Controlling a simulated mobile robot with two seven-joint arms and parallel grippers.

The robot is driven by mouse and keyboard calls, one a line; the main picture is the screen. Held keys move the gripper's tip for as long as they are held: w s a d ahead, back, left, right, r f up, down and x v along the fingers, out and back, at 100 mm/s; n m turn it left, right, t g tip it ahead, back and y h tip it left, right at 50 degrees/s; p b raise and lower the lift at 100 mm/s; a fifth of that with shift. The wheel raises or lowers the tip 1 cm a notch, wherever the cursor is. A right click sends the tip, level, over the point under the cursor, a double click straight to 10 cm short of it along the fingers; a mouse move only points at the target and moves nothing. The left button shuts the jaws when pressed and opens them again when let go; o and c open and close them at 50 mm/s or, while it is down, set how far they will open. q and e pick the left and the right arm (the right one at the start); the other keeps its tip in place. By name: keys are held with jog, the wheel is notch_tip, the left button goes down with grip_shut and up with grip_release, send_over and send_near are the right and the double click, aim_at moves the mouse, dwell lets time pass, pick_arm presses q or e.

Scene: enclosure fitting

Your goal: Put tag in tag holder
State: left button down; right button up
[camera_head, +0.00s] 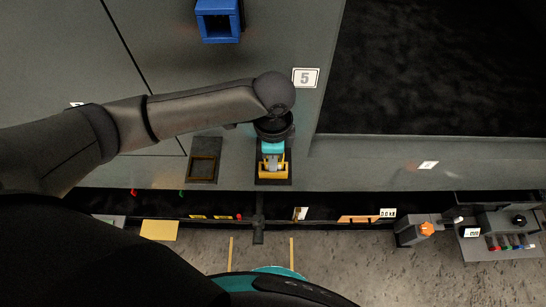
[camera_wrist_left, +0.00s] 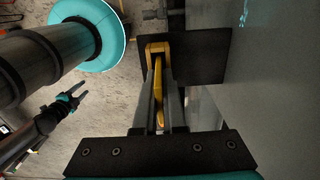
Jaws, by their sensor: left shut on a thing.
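My left gripper (camera_head: 271,168) reaches down over a black plate (camera_head: 275,181) on the grey surface. In the left wrist view its fingers (camera_wrist_left: 159,72) are shut on a thin yellow piece (camera_wrist_left: 158,90), seemingly the tag. The fingers partly hide it, and its full shape does not show. The black plate also shows behind the fingertips in the wrist view (camera_wrist_left: 205,55); I cannot tell whether the piece touches it. A dark rectangular frame (camera_head: 203,160), possibly the tag holder, lies left of the gripper. My right gripper (camera_wrist_left: 79,90) is small in the wrist view, with fingers apart and empty.
A blue box-like part (camera_head: 218,22) stands at the top. A dark rail with small coloured parts runs below the grey edge. A device with an orange knob (camera_head: 427,229) is at lower right.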

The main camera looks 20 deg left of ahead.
pick_arm(q)
jog(key=c, duration=1)
grip_release()
jog(key=shift+r, duration=0.1)
notch_tip(320, 180, up, 12)
jog(key=p, duration=0.3)
jog(key=shift+p, duration=0.3)
